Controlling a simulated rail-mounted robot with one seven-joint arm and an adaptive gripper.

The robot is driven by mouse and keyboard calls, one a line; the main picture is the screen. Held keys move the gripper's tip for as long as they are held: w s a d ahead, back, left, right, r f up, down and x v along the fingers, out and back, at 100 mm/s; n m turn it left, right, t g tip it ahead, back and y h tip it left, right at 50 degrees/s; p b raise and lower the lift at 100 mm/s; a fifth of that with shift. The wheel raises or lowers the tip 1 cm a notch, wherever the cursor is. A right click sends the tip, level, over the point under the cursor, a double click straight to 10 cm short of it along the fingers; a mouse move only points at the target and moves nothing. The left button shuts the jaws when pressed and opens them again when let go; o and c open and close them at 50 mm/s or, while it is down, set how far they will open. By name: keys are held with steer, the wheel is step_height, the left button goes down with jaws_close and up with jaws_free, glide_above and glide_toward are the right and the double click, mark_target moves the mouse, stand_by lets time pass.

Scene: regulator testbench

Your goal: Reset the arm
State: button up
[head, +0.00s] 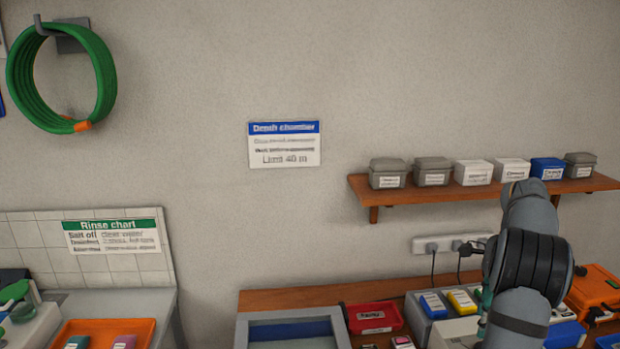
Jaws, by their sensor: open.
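My grey arm (522,312) rises at the lower right of the head view, with a black ribbed section in its middle. It stands in front of the bench and partly covers the wall behind it. My gripper does not show in this view, so its fingers and anything near them cannot be seen.
A wooden shelf (395,198) with several small boxes is behind my arm. The wooden bench (290,296) holds a red case (373,318), a power strip is above it, and an orange case (597,290) is at right. An orange tray (70,328) is at lower left.

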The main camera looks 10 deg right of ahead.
step_height(320, 180, down, 8)
steer(key=shift+r, duration=0.1)
stand_by(0.4)
